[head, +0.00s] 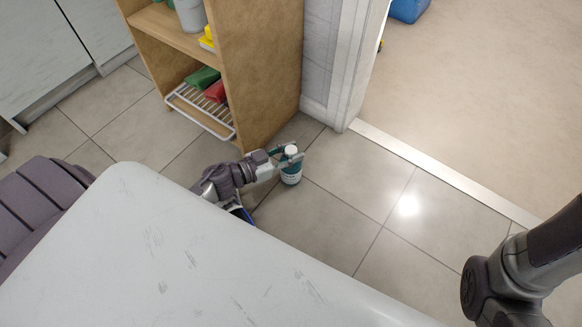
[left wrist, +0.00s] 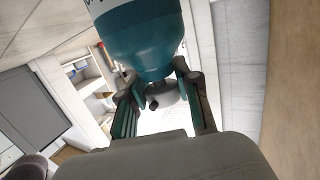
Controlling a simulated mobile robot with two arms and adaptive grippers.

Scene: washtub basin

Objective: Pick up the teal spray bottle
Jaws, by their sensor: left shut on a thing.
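The teal spray bottle (head: 291,174) shows in the head view beside the wooden shelf, with a white top and a teal lower body carrying a pale label. My left gripper (head: 288,158) is shut on it near its upper end. In the left wrist view the bottle's teal body (left wrist: 143,40) fills the top middle, and its narrow grey end sits between the two fingers of my left gripper (left wrist: 155,92). I cannot tell whether the bottle touches the floor. My right arm shows at the lower right of the head view, but its gripper is out of the picture.
The wooden shelf (head: 262,70) stands just behind and left of the bottle, with a white rack (head: 203,112) low inside it. A white surface (head: 180,255) fills the lower left. Tiled floor (head: 345,180) is clear to the right, up to a doorway strip (head: 440,170).

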